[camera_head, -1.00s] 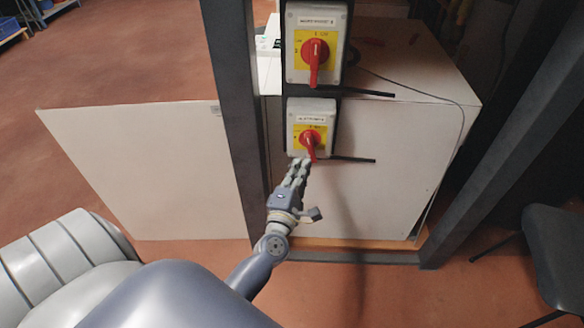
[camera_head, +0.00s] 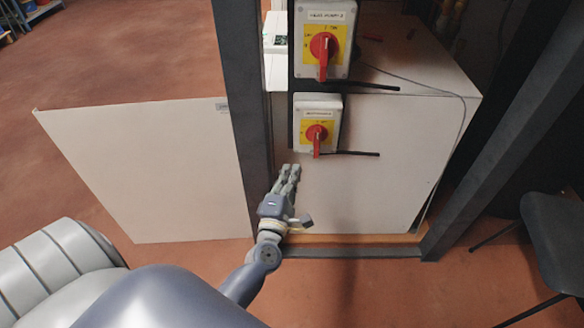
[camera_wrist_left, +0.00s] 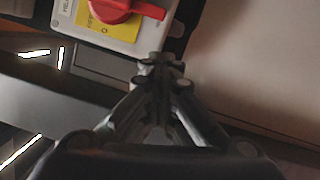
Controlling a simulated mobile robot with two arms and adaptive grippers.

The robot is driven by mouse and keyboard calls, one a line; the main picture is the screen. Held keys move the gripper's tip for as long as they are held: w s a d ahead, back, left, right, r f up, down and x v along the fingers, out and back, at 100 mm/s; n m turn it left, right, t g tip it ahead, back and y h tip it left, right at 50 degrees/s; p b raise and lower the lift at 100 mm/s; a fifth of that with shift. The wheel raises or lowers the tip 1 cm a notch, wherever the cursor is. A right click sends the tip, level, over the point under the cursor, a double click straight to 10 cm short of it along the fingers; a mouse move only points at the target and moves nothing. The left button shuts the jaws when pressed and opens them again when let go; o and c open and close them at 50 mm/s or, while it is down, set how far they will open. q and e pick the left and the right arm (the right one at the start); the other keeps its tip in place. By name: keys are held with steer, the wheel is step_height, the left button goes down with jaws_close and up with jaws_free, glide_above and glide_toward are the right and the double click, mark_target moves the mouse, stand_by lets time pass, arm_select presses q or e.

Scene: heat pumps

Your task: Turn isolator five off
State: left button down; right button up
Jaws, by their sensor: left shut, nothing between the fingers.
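Two isolator boxes hang one above the other on a dark upright post. The lower isolator (camera_head: 300,147) is light grey with a yellow plate and a red rotary handle (camera_head: 317,136) pointing down. The upper isolator (camera_head: 340,12) is alike, and its red handle (camera_head: 323,52) also points down. The labels are too small to read surely. My left gripper (camera_head: 289,169) is shut and empty, just below and left of the lower isolator, apart from its handle. The left wrist view shows the shut fingertips (camera_wrist_left: 162,62) beside the lower isolator and its red handle (camera_wrist_left: 130,9). My right gripper is not in view.
A thin black rod (camera_head: 352,154) sticks out right of the lower isolator, another (camera_head: 375,87) below the upper one. Dark frame posts (camera_head: 243,90) stand left and right. A white panel (camera_head: 150,170) is at the left, a white cabinet (camera_head: 390,150) behind, a dark chair (camera_head: 555,235) at right.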

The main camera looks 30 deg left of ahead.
arm_select(q)
steer(key=v, duration=0.7)
steer(key=shift+s+d, duration=0.2)
steer(key=shift+d, duration=0.1)
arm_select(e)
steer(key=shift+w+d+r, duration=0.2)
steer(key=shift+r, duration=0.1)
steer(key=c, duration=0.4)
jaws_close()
arm_select(q)
steer(key=d+f+m+g+h, duration=0.1)
steer(key=d+f+m+h, duration=0.1)
steer(key=d+m+h, duration=0.7)
steer(key=s+d+f+m+g+h, duration=0.1)
steer(key=s+d+f+m+g, duration=0.45)
steer(key=f+m, duration=0.4)
steer(key=s+a+f+m+g+y, duration=0.4)
steer(key=s+a+m+g, duration=0.3)
steer(key=s, duration=0.4)
steer(key=shift+f+m+g, duration=0.55)
steer(key=shift+f, duration=0.2)
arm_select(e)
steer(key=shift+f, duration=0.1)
